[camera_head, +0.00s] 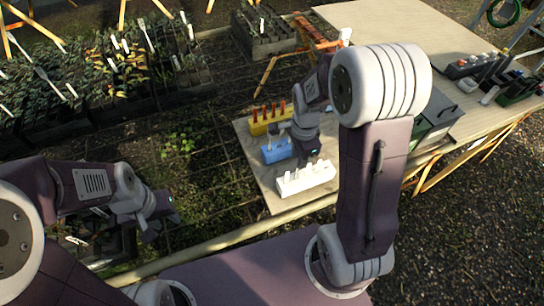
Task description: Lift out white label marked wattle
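A white holder (306,181) with several short white upright pieces stands near the front edge of the wooden table. A blue holder (274,152) and a yellow holder (262,126) with red-brown upright pieces stand behind it. No writing is readable, so I cannot tell which label is marked wattle. My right gripper (311,156) points down just behind the white holder, beside the blue one. Its fingers are too small and hidden to tell whether they hold anything. My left gripper (165,212) is low at the left, away from the holders; its fingers are unclear.
The table (265,185) has bare wood around the holders. A dark green box (436,120) stands right of my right arm, which hides part of the table. Planted trays (110,75) fill the left.

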